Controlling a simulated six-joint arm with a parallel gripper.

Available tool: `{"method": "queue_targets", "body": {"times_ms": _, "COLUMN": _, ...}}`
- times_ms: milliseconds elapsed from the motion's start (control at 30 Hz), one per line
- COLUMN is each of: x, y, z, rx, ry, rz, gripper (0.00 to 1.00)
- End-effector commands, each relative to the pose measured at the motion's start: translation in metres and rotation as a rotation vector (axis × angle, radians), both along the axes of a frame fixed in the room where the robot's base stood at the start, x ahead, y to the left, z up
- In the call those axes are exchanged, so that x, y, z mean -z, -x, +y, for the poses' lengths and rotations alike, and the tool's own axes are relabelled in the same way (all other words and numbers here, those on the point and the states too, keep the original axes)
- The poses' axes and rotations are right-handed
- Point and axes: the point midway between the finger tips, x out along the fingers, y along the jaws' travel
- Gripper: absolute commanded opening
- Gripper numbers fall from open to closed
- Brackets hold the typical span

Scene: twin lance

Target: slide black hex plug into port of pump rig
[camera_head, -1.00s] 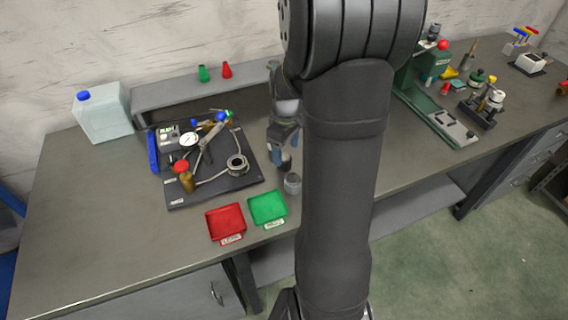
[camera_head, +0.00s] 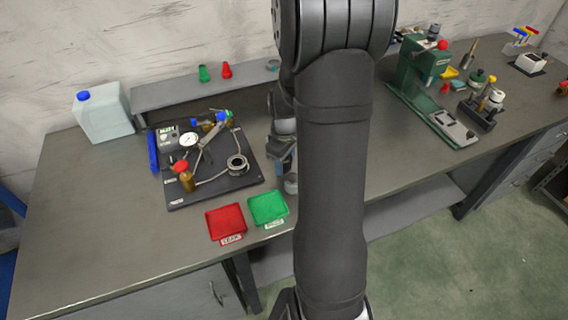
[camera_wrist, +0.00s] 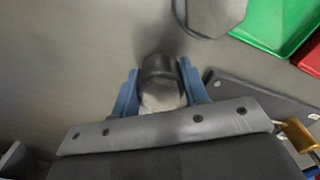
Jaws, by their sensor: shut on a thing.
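My gripper (camera_head: 281,166) is shut on the black hex plug (camera_wrist: 161,66), between its two blue fingers in the wrist view. The plug shows a dark end and a paler grey body; in the head view I cannot make it out clearly. The pump rig (camera_head: 185,196) is a dark board with a gauge, hoses and a red-capped brown bottle. A round ring-shaped port (camera_head: 237,165) stands on its right part. My gripper is to the right of the rig, apart from the port.
A grey cylinder (camera_head: 291,184) stands just below my gripper, partly hidden by my arm. A green tray (camera_head: 284,216) and a red tray (camera_head: 211,232) lie at the front edge. A raised shelf (camera_head: 165,98) runs behind the rig. A green press (camera_head: 410,75) stands right.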

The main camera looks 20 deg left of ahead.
Motion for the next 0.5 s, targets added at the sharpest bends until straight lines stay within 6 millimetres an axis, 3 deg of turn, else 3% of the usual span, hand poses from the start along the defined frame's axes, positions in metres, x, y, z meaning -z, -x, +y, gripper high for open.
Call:
{"method": "queue_targets", "body": {"times_ms": 267, "x": -0.003, "y": 0.0, "z": 0.0, "rx": 0.0, "ry": -0.001, "rz": -0.001, "gripper": 0.1}}
{"method": "queue_targets", "body": {"times_ms": 500, "x": -0.027, "y": -0.001, "z": 0.001, "rx": 0.0, "ry": -0.003, "rz": -0.005, "gripper": 0.1}}
